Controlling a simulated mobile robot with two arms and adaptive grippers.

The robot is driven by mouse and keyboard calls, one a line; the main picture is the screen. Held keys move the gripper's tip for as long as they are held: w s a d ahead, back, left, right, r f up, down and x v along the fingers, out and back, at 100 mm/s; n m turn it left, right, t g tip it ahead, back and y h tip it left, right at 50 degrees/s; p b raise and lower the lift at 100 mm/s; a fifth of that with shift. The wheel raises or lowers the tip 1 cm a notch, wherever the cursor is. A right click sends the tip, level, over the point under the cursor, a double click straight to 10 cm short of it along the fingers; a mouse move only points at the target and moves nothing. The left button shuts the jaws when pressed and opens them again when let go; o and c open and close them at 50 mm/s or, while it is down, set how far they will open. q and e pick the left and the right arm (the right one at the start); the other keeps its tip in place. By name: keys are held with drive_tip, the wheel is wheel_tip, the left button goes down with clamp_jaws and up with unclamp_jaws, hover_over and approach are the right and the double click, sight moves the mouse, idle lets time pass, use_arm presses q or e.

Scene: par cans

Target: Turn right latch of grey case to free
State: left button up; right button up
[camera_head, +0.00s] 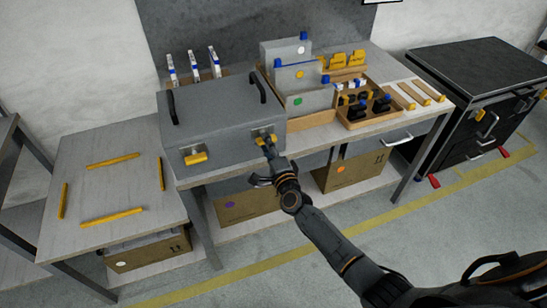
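The grey case (215,118) stands closed on the workbench, with two dark handles on its lid. Its right latch (263,132), yellow on a pale metal plate, is on the front face near the right corner, partly covered by my gripper. Its left latch (195,156), also yellow, is on the same face. My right gripper (262,163) is in front of the right latch with its fingers apart. The upper finger reaches up to the latch; I cannot tell whether it touches. The other finger points left, below it. My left gripper is not in view.
Grey bins (305,92) and a wooden tray (370,119) of small parts stand right of the case. A lower table (110,185) with yellow strips is at left. Cardboard boxes (350,173) sit below the workbench. A black cabinet (470,67) stands at right.

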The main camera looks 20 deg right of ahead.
drive_tip(key=s, duration=1.1)
drive_tip(key=shift+s+d, duration=0.15)
drive_tip(key=shift+d, duration=0.05)
drive_tip(key=s+f+n+g, duration=0.3)
drive_tip(key=s+f+n, duration=0.15)
drive_tip(key=f, duration=0.55)
drive_tip(key=s+f+n+g+y, duration=0.1)
drive_tip(key=s+f+n+g, duration=0.2)
drive_tip(key=s+f, duration=0.5)
drive_tip(key=s+f+n+g, duration=0.2)
drive_tip(key=s+f+n, duration=0.1)
drive_tip(key=f, duration=0.9)
drive_tip(key=s+d+f+n+g, duration=0.1)
drive_tip(key=s+f+n+g, duration=0.2)
drive_tip(key=s, duration=0.7)
drive_tip(key=s+d+f+n+g+h, duration=0.1)
drive_tip(key=s+f+n+g, duration=0.2)
drive_tip(key=s+f, duration=0.4)
drive_tip(key=s+d+f+n+g, duration=0.1)
drive_tip(key=s+f+n+g, duration=0.2)
drive_tip(key=s, duration=1.1)
wheel_tip(320, 180, down, 3)
drive_tip(key=shift+s+d+r+h, duration=0.1)
drive_tip(key=shift+s+d+h, duration=0.2)
drive_tip(key=shift+s+d, duration=0.1)
